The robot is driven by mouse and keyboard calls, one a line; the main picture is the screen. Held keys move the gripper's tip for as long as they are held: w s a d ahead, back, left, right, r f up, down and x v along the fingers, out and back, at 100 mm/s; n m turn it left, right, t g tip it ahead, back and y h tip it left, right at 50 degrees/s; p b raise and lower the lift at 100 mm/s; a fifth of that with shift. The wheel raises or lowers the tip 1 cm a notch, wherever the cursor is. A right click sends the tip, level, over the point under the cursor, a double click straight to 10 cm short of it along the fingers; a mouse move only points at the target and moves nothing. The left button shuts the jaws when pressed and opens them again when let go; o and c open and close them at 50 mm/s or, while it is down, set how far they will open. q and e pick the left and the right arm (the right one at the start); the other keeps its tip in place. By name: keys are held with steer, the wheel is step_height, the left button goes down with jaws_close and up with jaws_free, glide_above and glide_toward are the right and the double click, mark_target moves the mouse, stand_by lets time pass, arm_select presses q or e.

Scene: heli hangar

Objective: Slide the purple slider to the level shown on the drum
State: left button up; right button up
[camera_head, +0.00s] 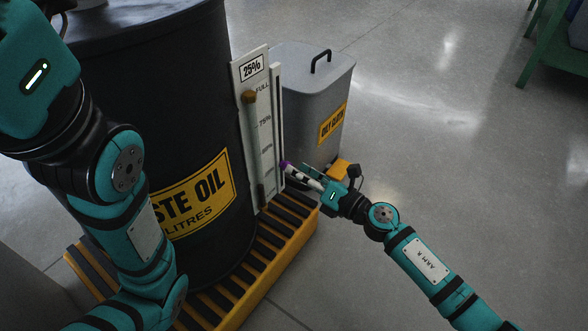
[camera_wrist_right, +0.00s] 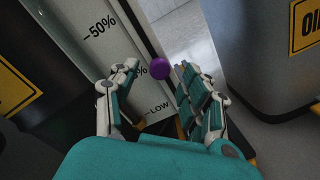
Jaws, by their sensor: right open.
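The black waste oil drum (camera_head: 150,110) carries a white gauge panel (camera_head: 263,150) with a "25%" sign (camera_head: 252,69) on top. The scale runs from FULL down; the wrist view shows 50%, a partly hidden mark and LOW. The purple slider knob (camera_head: 286,164) is at the panel's lower right; it also shows in the right wrist view (camera_wrist_right: 160,68), near the partly hidden mark above LOW. My right gripper (camera_head: 297,171) is open, its fingertips (camera_wrist_right: 157,70) on either side of the knob. Contact cannot be told. My left gripper's body (camera_head: 38,75) shows; its fingers are out of view.
An orange knob (camera_head: 250,97) sits high on the panel's left edge. A grey lidded bin (camera_head: 312,75) stands close behind the panel. The drum stands on a yellow slatted pallet (camera_head: 262,275). Open floor (camera_head: 450,150) lies to the right, with a green bench (camera_head: 555,50) beyond.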

steer(key=v, duration=0.9)
steer(key=shift+s+d, duration=0.2)
steer(key=shift+d, duration=0.1)
